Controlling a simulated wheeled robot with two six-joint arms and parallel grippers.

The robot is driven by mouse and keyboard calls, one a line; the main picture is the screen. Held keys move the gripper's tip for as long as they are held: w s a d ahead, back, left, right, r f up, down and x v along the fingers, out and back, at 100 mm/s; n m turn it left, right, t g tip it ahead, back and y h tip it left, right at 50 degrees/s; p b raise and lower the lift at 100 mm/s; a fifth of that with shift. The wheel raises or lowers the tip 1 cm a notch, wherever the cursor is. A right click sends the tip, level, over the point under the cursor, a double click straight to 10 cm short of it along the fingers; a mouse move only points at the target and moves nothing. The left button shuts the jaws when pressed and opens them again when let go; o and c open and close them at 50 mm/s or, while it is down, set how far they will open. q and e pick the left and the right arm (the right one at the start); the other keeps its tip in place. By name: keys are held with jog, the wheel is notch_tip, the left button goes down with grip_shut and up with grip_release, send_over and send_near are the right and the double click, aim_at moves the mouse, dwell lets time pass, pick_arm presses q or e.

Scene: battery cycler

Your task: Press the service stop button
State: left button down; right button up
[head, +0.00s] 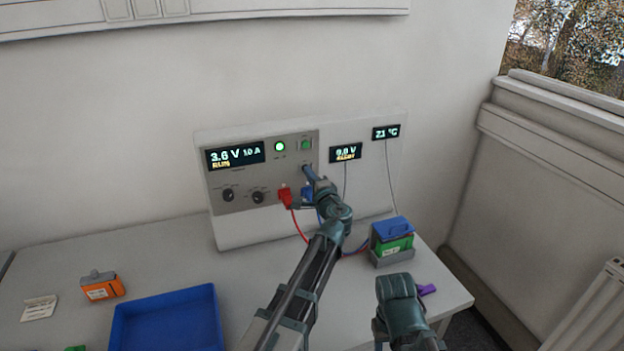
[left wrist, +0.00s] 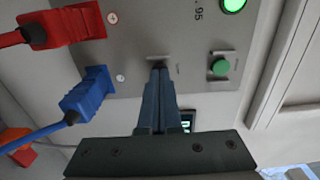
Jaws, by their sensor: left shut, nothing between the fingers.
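The cycler panel (head: 233,185) is a grey face on a white board against the wall. My left gripper (head: 306,171) is shut and empty, with its tips at the panel below the green button (head: 305,145). In the left wrist view the closed fingers (left wrist: 158,72) point at a small dark spot beside a label; the tips cover most of it. I cannot tell whether they touch it or whether it is the service stop button. The green button (left wrist: 220,67) is to the right, apart from the fingers. My right arm shows at lower right; its fingers are not clear.
Red (head: 285,196) and blue (left wrist: 88,94) plugs with cables sit close to my left gripper. A green lamp (head: 280,146) is lit and the display (head: 235,155) reads 3.6 V, RUN. A blue-topped battery (head: 393,235), orange pack (head: 102,288) and blue tray (head: 168,320) are on the table.

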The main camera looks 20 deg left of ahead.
pick_arm(q)
jog(key=shift+w, duration=0.1)
jog(key=shift+x, duration=0.8)
jog(key=shift+r, duration=0.2)
jog(key=shift+s, duration=0.25)
jog(key=v, duration=1.4)
jog(key=shift+d, duration=0.2)
